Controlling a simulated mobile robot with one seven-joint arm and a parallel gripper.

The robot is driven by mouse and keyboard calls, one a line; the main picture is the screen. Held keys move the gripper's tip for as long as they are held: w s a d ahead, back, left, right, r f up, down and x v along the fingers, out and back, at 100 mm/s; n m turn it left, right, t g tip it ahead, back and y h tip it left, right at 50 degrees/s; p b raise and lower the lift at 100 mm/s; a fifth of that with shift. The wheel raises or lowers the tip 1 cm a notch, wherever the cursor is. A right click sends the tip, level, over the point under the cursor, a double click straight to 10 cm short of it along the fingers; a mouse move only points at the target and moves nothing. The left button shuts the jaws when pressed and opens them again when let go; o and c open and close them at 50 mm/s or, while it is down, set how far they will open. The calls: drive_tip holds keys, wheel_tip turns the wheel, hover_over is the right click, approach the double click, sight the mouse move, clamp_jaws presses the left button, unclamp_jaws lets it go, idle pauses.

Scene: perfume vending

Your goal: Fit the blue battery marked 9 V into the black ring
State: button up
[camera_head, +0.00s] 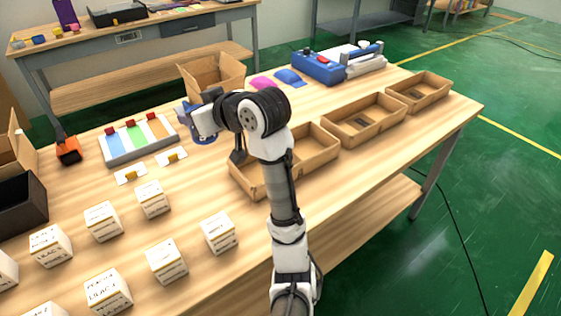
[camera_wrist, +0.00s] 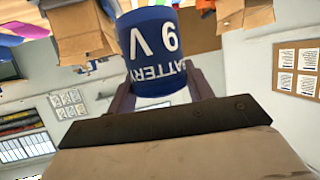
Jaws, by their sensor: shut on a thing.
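The blue battery (camera_wrist: 152,52) fills the top middle of the wrist view, with "BATTERY" and "9 V" in white, upside down. My gripper (camera_wrist: 161,88) is shut on it, one dark finger on each side. In the head view a little of the battery's blue (camera_head: 203,139) shows under my gripper (camera_head: 192,120), above the table, left of the arm's bend. The arm hides part of the table behind it. I cannot make out the black ring in either view.
Open cardboard trays (camera_head: 363,121) line the table's right side. An open carton (camera_head: 211,76) stands behind the gripper. A grey block with coloured strips (camera_head: 139,138) lies to the left. Several white labelled boxes (camera_head: 103,220) stand in front. A blue device (camera_head: 318,67) is at the back.

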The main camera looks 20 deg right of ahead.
wheel_tip(320, 180, down, 20)
drive_tip(key=shift+r+p, duration=0.15)
drive_tip(key=shift+p, duration=0.55)
drive_tip(key=shift+f, duration=0.25)
drive_tip(key=o, duration=1.2)
drive_tip(key=shift+o, duration=0.2)
